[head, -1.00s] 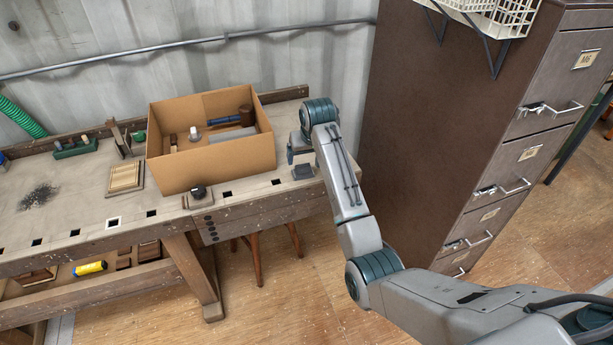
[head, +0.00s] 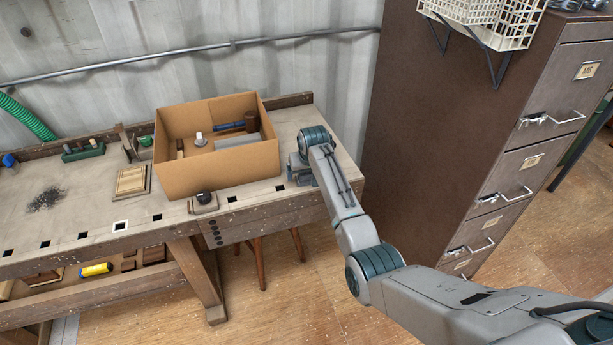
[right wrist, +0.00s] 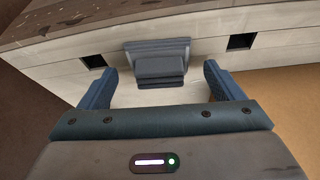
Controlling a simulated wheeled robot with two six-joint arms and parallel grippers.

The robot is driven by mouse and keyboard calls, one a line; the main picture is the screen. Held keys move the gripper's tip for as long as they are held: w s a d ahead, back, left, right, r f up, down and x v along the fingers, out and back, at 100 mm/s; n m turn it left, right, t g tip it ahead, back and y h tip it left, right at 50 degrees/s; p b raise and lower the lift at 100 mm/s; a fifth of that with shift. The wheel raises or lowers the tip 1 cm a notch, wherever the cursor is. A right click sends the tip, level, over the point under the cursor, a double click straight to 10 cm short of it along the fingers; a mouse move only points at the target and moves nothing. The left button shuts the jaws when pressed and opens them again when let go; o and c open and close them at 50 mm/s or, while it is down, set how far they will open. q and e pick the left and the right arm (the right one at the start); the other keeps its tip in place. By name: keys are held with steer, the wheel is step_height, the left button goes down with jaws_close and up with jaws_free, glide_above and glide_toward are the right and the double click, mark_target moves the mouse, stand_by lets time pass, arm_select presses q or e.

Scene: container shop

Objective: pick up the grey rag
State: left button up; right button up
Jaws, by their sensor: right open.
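The grey rag (right wrist: 158,64) lies folded on the pale bench top near its edge, in the right wrist view. It sits between and just beyond the two blue fingers of my right gripper (right wrist: 160,80), which are apart with nothing held between them. In the head view my right gripper (head: 301,171) is low over the right end of the workbench (head: 95,215). There it largely hides the rag. My left gripper is not in view.
An open cardboard box (head: 220,168) with a mallet (head: 240,122) and other items stands left of my right gripper. A small dark-knobbed object (head: 204,198) is near the front edge. A tall brown filing cabinet (head: 435,120) stands right of my arm.

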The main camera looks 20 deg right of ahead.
steer(key=shift+w+f, duration=0.1)
steer(key=shift+f, duration=0.1)
steer(key=c, duration=1.1)
steer(key=shift+o, duration=0.2)
steer(key=shift+r, duration=0.1)
step_height(320, 180, up, 10)
steer(key=shift+b, duration=0.85)
